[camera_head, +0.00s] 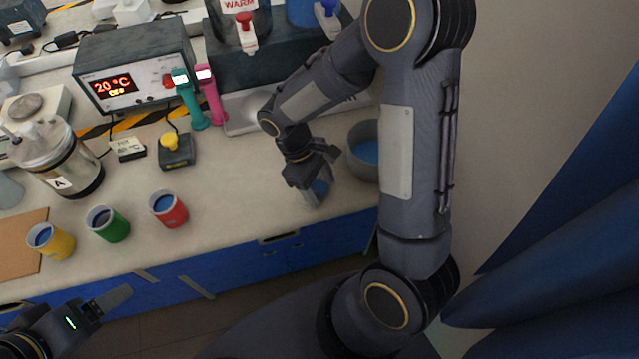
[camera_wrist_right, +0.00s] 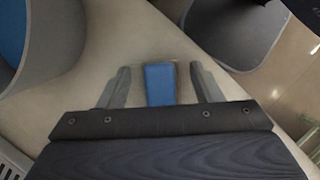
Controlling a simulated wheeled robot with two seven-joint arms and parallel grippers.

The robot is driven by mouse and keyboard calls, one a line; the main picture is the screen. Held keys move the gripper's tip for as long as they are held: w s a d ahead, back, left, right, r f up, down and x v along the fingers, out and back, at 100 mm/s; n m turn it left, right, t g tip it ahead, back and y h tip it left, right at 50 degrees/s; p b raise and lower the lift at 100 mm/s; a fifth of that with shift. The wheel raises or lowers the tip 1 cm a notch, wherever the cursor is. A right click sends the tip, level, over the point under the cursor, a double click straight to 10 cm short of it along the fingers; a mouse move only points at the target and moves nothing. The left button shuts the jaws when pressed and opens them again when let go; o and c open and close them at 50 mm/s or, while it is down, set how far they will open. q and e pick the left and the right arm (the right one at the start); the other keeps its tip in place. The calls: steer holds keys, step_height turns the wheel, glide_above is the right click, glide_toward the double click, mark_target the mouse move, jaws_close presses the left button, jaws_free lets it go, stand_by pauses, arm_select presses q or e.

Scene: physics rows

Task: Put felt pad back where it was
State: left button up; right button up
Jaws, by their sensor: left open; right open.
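A small blue rectangular piece, which looks like the felt pad (camera_wrist_right: 160,84), lies on the bench between the fingers of my right gripper (camera_wrist_right: 160,74) in the right wrist view. Both fingers stand apart from it, with a gap on each side. In the head view the right gripper (camera_head: 311,192) points down over the bench near its front edge, and a bit of the blue pad (camera_head: 320,187) shows by the fingers. My left gripper (camera_head: 108,302) is open and empty in front of the bench at the lower left.
A grey bowl with blue inside (camera_head: 363,150) stands close beside the right gripper. Red (camera_head: 168,209), green (camera_head: 109,225) and yellow (camera_head: 52,243) cups stand to the left. A temperature box (camera_head: 135,65) and a dispenser (camera_head: 240,75) are behind. Bench between red cup and gripper is clear.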

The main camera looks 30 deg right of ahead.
steer(key=v, duration=1.1)
steer(key=s+r+m+t+y, duration=0.3)
steer(key=s+m+t, duration=0.1)
steer(key=s, duration=0.3)
steer(key=s+r+m+t+y, duration=0.3)
steer(key=s+m+t, duration=0.1)
steer(key=s, duration=0.3)
steer(key=shift+s+d+r+t, duration=0.4)
steer(key=shift+t, duration=0.4)
